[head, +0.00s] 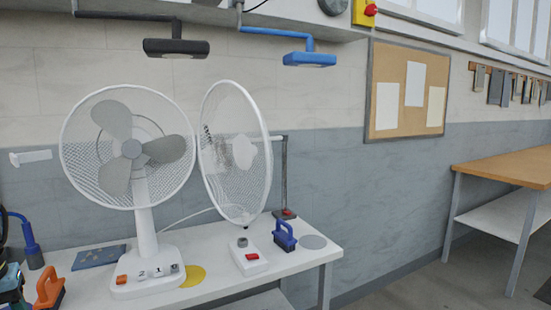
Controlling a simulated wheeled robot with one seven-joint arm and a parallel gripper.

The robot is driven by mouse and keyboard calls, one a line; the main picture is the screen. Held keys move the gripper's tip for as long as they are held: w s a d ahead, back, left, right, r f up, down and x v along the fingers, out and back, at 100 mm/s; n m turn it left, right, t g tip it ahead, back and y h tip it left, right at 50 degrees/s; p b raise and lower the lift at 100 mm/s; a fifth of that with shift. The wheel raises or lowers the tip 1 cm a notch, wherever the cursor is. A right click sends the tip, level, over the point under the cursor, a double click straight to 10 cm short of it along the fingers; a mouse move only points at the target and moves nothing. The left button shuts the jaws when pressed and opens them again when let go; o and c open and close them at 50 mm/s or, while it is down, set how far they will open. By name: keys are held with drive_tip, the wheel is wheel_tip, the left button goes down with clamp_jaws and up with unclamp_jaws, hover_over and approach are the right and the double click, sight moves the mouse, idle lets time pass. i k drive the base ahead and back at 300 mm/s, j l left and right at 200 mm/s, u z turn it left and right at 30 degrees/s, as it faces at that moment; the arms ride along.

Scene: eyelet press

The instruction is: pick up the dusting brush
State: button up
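Two brush-like objects with loop handles stand on the white bench (105,288). One is a blue brush-like block (284,238) with a dark lower part, near the right end of the bench, beside the second fan's base. The other is an orange brush-like block (49,289) at the lower left edge of the bench, partly cut by the frame. I cannot tell which one is the dusting brush. My gripper is not in view.
A white fan (133,147) stands on the bench, with a second fan (236,154) turned sideways beside it. A wooden-topped table (510,165) stands right, with open floor between.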

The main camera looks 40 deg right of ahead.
sight(51, 294)
drive_tip(key=z, duration=1.2)
drive_tip(key=u, duration=2.2)
drive_tip(key=k+l+u, duration=0.15)
drive_tip(key=u, duration=0.2)
drive_tip(key=k+u, duration=0.65)
drive_tip(key=k+l, duration=0.05)
